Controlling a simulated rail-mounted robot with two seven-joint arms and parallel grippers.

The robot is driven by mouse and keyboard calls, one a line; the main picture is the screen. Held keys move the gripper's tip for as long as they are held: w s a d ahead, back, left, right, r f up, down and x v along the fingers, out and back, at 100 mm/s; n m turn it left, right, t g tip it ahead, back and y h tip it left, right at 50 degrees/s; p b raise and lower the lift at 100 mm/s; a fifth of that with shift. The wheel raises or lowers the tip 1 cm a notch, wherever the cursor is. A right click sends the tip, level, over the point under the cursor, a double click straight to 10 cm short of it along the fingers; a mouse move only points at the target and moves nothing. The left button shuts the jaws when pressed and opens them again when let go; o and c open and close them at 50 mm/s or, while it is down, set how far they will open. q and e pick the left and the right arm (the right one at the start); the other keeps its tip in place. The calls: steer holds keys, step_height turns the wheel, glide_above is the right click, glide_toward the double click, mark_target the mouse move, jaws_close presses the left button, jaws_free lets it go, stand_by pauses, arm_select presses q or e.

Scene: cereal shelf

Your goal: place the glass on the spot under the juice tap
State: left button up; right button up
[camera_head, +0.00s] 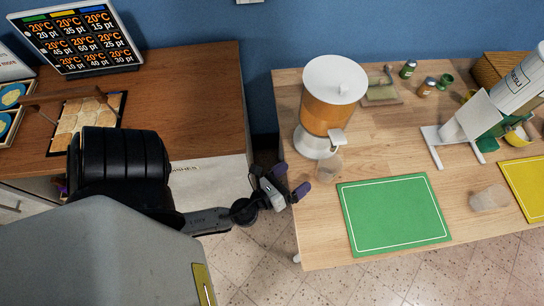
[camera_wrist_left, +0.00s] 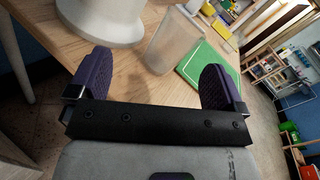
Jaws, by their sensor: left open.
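The juice dispenser (camera_head: 333,104) has a white lid, an orange body and a white base, and stands near the left edge of the wooden table. Its tap (camera_head: 337,137) faces the front. A clear glass (camera_head: 329,168) stands on the table right by the base, just below the tap in the head view; I cannot tell if it is exactly under it. My left gripper (camera_head: 290,180) is open and empty, left of this glass and apart from it. In the left wrist view the glass (camera_wrist_left: 174,42) shows beyond the open fingers, beside the white base (camera_wrist_left: 105,20). My right gripper is not in view.
A green mat (camera_head: 394,214) lies right of the glass. Another clear glass (camera_head: 490,198) stands by a yellow mat (camera_head: 526,186). A white muesli dispenser (camera_head: 480,115) and small jars stand at the back. A gap separates the table from the brown counter (camera_head: 190,100).

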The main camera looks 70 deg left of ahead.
arm_select(q)
steer(key=s+a+f+n+g+y, duration=0.15)
steer(key=n+g, duration=0.25)
steer(key=n, duration=0.5)
steer(key=s+a+n+g+y, duration=0.1)
steer(key=a+n+g, duration=0.2)
steer(key=n, duration=0.6)
steer(key=s+d+f+n+g+h, duration=0.3)
steer(key=s+d+n+g+h, duration=0.3)
steer(key=s+d+n+h, duration=0.1)
steer(key=shift+d+n+g+h, duration=0.4)
steer(key=shift+d+n, duration=0.3)
steer(key=shift+d, duration=0.55)
